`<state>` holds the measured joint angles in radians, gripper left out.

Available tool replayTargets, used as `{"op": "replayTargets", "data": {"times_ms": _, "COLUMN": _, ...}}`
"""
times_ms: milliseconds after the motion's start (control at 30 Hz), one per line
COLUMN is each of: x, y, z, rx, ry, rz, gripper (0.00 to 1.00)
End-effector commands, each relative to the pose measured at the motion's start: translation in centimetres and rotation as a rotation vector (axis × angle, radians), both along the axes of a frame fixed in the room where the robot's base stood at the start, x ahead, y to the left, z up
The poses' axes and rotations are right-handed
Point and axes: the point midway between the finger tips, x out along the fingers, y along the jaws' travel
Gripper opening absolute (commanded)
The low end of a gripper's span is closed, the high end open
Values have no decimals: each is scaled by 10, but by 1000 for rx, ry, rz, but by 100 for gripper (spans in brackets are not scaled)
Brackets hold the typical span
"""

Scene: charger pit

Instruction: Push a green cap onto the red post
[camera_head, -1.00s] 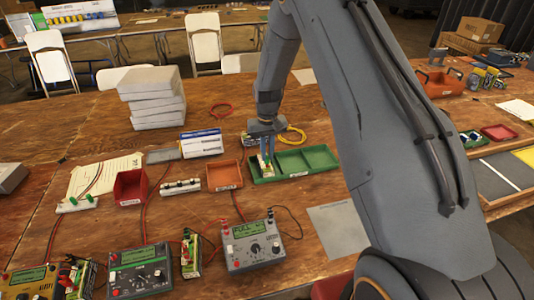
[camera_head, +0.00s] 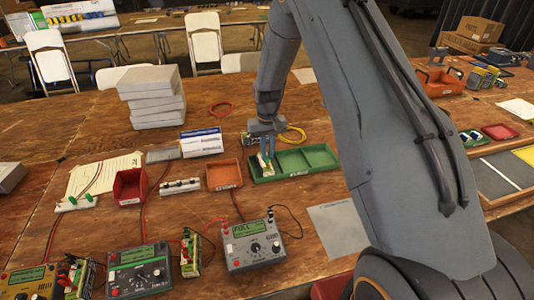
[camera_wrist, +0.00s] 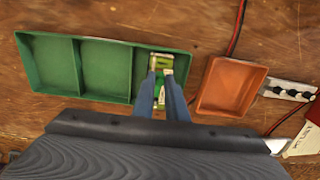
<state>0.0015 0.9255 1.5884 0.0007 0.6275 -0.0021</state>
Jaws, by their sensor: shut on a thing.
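My gripper (camera_head: 267,159) points down over the left compartment of the green tray (camera_head: 291,174). In the wrist view my gripper (camera_wrist: 162,80) is shut on a small green-and-white block (camera_wrist: 161,62), in that tray's compartment nearest the orange tray. The fingers partly hide the block, and I cannot tell whether it touches the tray floor. Green caps (camera_head: 88,197) sit on a white strip at the far left, apart from my gripper. Red posts (camera_head: 224,227) stand on the grey meter at front centre. I cannot tell which red post the task means.
An orange tray (camera_head: 239,174) stands beside the green tray, with a black-capped strip (camera_head: 180,187) left of it. A red bin (camera_head: 130,186), meters and red leads lie further left and forward. A grey sheet (camera_head: 338,231) lies at front right. White boxes (camera_head: 155,97) are stacked behind.

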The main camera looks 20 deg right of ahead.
Motion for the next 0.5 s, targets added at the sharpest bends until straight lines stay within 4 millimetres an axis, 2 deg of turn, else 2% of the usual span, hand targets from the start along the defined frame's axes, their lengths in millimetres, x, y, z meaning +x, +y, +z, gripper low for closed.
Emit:
{"op": "replayTargets", "data": {"times_ms": 267, "x": 0, "y": 0, "z": 0, "rx": 0, "ry": 0, "rz": 0, "gripper": 0}}
{"op": "replayTargets", "data": {"times_ms": 300, "x": 0, "y": 0, "z": 0, "rx": 0, "ry": 0, "rz": 0, "gripper": 15}}
{"op": "replayTargets", "data": {"times_ms": 400, "x": 0, "y": 0, "z": 0, "rx": 0, "ry": 0, "rz": 0, "gripper": 32}}
{"op": "replayTargets", "data": {"times_ms": 500, "x": 0, "y": 0, "z": 0, "rx": 0, "ry": 0, "rz": 0, "gripper": 34}}
